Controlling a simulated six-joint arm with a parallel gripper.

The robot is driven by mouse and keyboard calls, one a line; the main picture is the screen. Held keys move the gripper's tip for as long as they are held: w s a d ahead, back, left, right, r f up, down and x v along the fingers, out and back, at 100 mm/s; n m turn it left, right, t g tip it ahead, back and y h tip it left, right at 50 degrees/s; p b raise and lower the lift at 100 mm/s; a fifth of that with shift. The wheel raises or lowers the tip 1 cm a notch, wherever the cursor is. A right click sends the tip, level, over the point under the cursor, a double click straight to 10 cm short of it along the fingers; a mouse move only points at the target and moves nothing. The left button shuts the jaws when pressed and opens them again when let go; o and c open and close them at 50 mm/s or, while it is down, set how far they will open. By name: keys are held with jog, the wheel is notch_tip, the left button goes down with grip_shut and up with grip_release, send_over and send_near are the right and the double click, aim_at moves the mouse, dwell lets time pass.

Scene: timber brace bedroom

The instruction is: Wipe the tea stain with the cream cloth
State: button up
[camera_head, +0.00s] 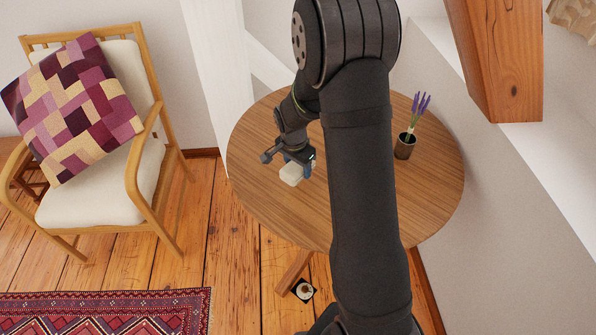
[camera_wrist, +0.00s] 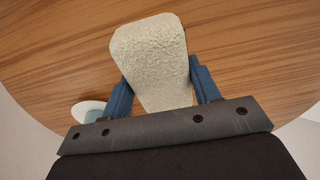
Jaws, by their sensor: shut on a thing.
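The cream cloth (camera_head: 290,174) is a thick, folded, textured pad at the left part of the round wooden table. My gripper (camera_head: 297,161) is shut on it, and it shows large between the blue fingers in the wrist view (camera_wrist: 152,58). The cloth is at or just above the tabletop; I cannot tell whether it touches. No tea stain shows in either view; my arm hides the middle of the table in the head view, and the cloth and gripper hide part of it in the wrist view.
The round table (camera_head: 255,140) carries a dark pot with lavender (camera_head: 405,147) at the right. A white item with teal in it (camera_wrist: 90,113) shows at lower left in the wrist view. A sloping timber (camera_head: 497,60) rises behind, and an armchair (camera_head: 100,185) stands left.

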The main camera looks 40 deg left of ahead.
jog(key=shift+r, duration=1.25)
jog(key=w+d+r+m, duration=0.1)
jog(key=w+d+r, duration=0.4)
jog(key=w, duration=0.4)
jog(key=w+d+r+m, duration=0.1)
jog(key=w+d+r, duration=0.2)
jog(key=w+d, duration=1.2)
jog(key=d, duration=0.4)
jog(key=s+d+f, duration=0.2)
jog(key=d+f, duration=0.2)
jog(key=d, duration=0.2)
jog(key=s+d+f+n, duration=0.1)
jog(key=s+d+f, duration=0.1)
jog(key=d+f, duration=0.3)
jog(key=s+d+f+n, duration=0.1)
jog(key=s+d+f, duration=0.1)
jog(key=d+f, duration=0.3)
jog(key=shift+s+d, duration=0.4)
jog(key=shift+d, duration=0.4)
